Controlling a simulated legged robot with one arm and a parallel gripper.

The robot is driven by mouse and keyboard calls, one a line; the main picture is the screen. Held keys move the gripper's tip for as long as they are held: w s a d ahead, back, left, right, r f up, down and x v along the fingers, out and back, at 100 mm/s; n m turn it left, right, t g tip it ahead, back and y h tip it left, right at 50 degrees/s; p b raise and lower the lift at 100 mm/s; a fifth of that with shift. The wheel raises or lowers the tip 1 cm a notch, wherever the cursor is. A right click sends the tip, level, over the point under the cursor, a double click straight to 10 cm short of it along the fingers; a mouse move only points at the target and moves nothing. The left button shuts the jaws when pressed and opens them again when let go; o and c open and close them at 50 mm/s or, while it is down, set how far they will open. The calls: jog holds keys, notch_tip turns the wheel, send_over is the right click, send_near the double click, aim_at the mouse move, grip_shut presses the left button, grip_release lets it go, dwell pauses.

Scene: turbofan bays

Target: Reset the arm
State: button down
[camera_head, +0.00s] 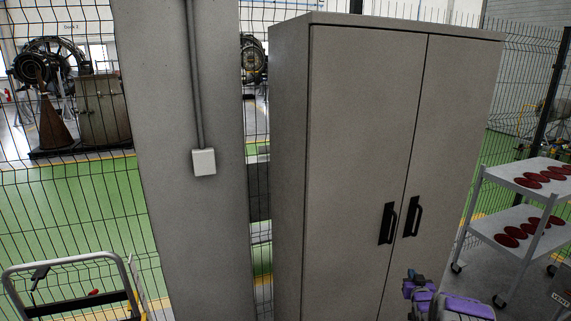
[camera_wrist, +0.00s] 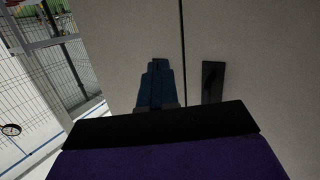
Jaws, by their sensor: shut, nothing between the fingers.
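My arm shows at the bottom right of the head view in purple and dark grey, with my gripper (camera_head: 414,276) at its upper end, in front of the lower part of a grey cabinet (camera_head: 357,130). In the wrist view my gripper (camera_wrist: 156,84) is a blue-grey shape, shut and empty, in front of the cabinet doors. Both cabinet doors are closed, with a dark seam between them. The two black handles, left (camera_head: 388,223) and right (camera_head: 412,216), sit above my gripper in the head view. One black handle (camera_wrist: 212,80) shows right of my gripper in the wrist view.
A grey pillar (camera_head: 190,230) with a white box (camera_head: 203,161) stands left of the cabinet. A trolley (camera_head: 498,213) with several red discs stands at the right. A cart frame (camera_head: 65,262) is at the lower left. Wire fencing runs behind.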

jog(key=s+a+r+g, duration=0.8)
jog(key=s+a+r, duration=0.6)
jog(key=s+a, duration=0.15)
jog(key=s+a+r+g+y, duration=0.1)
jog(key=s+a+g, duration=0.2)
jog(key=s, duration=1.2)
jog(key=s+a+r+n+g+y, duration=0.1)
jog(key=s+a+r+g, duration=0.1)
jog(key=s+a, duration=0.7)
jog(key=s+a+r+n+g+y, duration=0.1)
jog(key=s+a+g, duration=0.3)
jog(key=s, duration=1.6)
jog(key=shift+s+a+r+y, duration=0.3)
jog(key=shift+a+r, duration=0.45)
jog(key=shift+a, duration=0.25)
